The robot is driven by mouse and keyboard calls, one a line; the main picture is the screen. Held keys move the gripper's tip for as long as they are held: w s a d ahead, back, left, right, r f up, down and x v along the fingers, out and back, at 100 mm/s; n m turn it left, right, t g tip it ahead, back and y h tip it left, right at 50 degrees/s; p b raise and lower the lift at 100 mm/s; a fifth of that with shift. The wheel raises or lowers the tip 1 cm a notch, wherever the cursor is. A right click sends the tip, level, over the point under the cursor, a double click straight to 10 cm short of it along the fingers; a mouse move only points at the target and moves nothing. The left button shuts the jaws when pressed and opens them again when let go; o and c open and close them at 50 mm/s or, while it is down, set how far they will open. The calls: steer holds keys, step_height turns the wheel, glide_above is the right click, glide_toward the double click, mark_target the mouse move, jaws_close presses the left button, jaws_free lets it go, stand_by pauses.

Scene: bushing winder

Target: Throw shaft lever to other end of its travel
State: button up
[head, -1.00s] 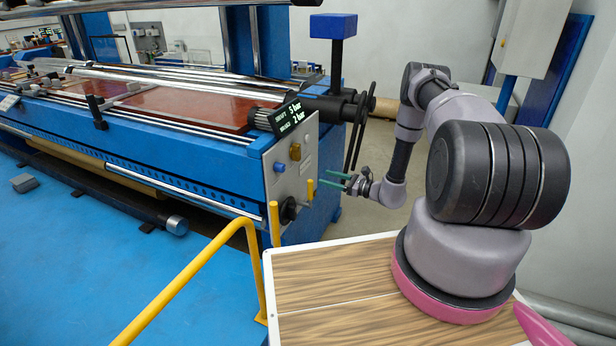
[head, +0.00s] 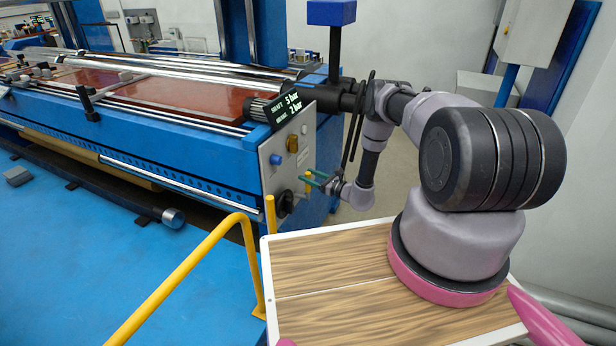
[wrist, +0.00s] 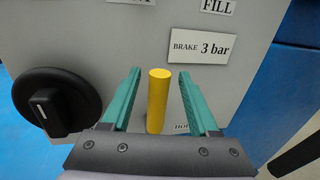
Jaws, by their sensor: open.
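The yellow lever (wrist: 158,100) stands out from the grey control panel (wrist: 225,90), with a FILL label above it and a partly hidden label, seemingly HOLD, below. I take it for the shaft lever; no label naming it so is readable. My gripper (wrist: 160,73) is open, its two green fingers on either side of the lever, with a visible gap on each side. In the head view my gripper (head: 306,179) is at the panel face, and the lever (head: 309,173) shows partly between the fingers.
A black rotary knob (wrist: 57,102) is left of the lever. A plate reading BRAKE 3 bar (wrist: 198,47) is above right. A display (head: 284,107) reads SHAFT 5 bar, BRAKE 2 bar. A yellow handrail (head: 190,270) stands in front; black upright bars (head: 354,125) are near my arm.

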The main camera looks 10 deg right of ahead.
steer(key=shift+w+a, duration=0.25)
jaws_close()
stand_by(1.4)
